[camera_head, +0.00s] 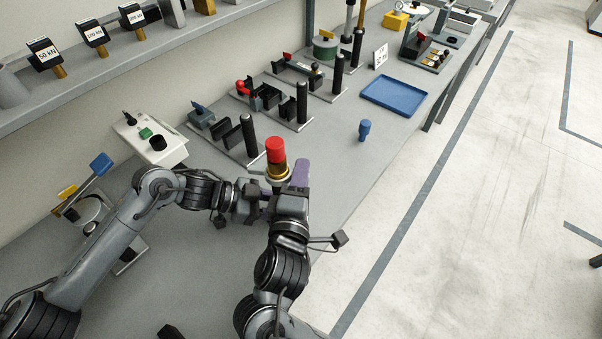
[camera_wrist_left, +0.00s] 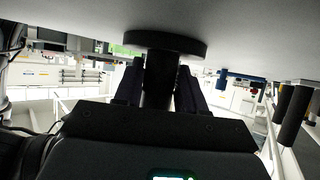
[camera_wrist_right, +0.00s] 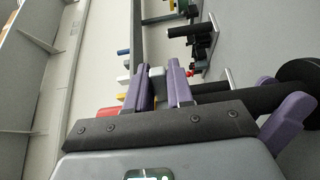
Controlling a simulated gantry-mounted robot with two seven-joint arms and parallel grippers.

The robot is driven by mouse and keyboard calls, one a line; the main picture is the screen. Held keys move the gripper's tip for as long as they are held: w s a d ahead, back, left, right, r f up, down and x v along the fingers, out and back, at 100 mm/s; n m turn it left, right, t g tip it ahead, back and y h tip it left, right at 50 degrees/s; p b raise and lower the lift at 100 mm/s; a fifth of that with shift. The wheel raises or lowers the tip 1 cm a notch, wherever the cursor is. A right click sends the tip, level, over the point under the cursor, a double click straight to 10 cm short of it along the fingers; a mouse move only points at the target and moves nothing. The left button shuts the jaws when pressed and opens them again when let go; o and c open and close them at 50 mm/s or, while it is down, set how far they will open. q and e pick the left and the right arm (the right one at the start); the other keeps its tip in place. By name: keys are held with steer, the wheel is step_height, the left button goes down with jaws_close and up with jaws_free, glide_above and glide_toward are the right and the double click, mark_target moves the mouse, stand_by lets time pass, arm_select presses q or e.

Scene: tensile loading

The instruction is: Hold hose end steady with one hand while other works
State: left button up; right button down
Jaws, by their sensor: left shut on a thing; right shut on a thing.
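A red-capped piece with a brass collar (camera_head: 276,158) stands upright above my two grippers in the head view. I cannot tell for sure whether it is the hose end. My left gripper (camera_head: 262,193) is shut on a black post (camera_wrist_left: 158,85) whose round black flange (camera_wrist_left: 163,43) shows in the left wrist view. My right gripper (camera_head: 298,180) is beside it, with purple fingers shut on a small grey piece (camera_wrist_right: 157,84) in the right wrist view. The black flange (camera_wrist_right: 301,78) shows there too. My grippers hide much of the held parts.
Fixture plates with black posts (camera_head: 301,102) line the bench behind the grippers. A blue tray (camera_head: 420,103) and a small blue piece (camera_head: 364,130) lie to the right. A white control box (camera_head: 150,135) stands to the left. The bench between the grippers and the blue piece is clear.

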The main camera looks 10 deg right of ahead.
steer(key=c, duration=1.1)
jaws_free()
steer(key=shift+w+r+n+y, duration=0.15)
steer(key=shift+n+y, duration=0.15)
steer(key=shift+y, duration=0.2)
